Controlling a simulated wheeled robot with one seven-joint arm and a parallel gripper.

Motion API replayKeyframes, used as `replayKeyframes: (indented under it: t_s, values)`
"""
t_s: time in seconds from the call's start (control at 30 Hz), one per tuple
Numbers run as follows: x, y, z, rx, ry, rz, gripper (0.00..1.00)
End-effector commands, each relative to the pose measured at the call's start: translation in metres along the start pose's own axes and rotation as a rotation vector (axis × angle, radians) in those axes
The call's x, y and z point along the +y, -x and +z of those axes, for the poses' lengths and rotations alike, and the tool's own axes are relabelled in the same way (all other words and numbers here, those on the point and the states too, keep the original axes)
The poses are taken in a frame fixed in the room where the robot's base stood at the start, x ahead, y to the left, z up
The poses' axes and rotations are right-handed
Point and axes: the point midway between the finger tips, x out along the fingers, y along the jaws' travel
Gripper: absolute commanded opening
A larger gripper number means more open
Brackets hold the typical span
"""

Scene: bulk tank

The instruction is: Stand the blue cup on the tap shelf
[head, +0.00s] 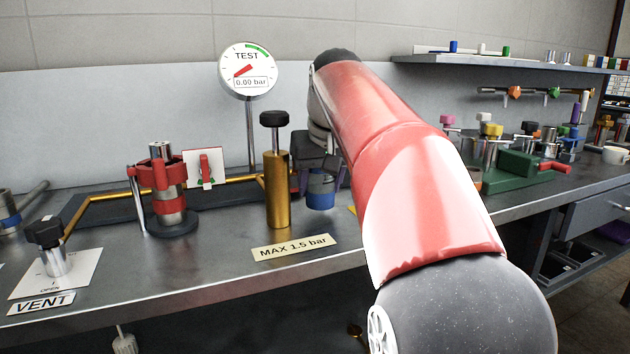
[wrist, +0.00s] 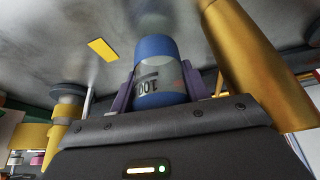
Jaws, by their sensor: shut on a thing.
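The blue cup (head: 320,190) is a small blue cylinder with a grey band. In the wrist view the cup (wrist: 158,75) sits between the purple fingers of my gripper (wrist: 157,88), and its band reads "100" upside down. My gripper (head: 322,180) is shut on the cup, just right of the brass cylinder with a black knob (head: 277,190). The cup is close to the steel bench top; I cannot tell whether it touches. My red arm hides part of the bench. I cannot tell which surface is the tap shelf.
A gauge marked TEST (head: 247,70) stands behind the brass cylinder. A red clamp stand (head: 160,190) and a VENT valve (head: 52,250) are to the left. A "MAX 1.5 bar" label (head: 293,247) lies in front. A wall shelf (head: 500,60) and green fixture (head: 510,170) are at the right.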

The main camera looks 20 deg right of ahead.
Motion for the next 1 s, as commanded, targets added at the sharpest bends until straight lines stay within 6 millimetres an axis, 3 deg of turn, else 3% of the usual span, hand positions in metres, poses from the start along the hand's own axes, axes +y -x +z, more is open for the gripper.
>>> replayKeyframes:
  t_s: [0.2,0.3,0.63,0.67,0.8,1.0]
  values:
    - [0.000,-0.013,-0.031,-0.003,-0.001,0.001,0.25]
    - [0.000,-0.027,-0.021,-0.002,0.000,-0.001,0.21]
    - [0.000,-0.029,-0.020,-0.001,0.000,0.000,0.21]
    - [0.000,-0.029,-0.020,-0.001,0.000,0.000,0.48]
    - [0.000,-0.028,-0.021,-0.001,0.000,0.000,0.66]
    - [0.000,-0.028,-0.021,-0.001,0.000,0.000,0.68]
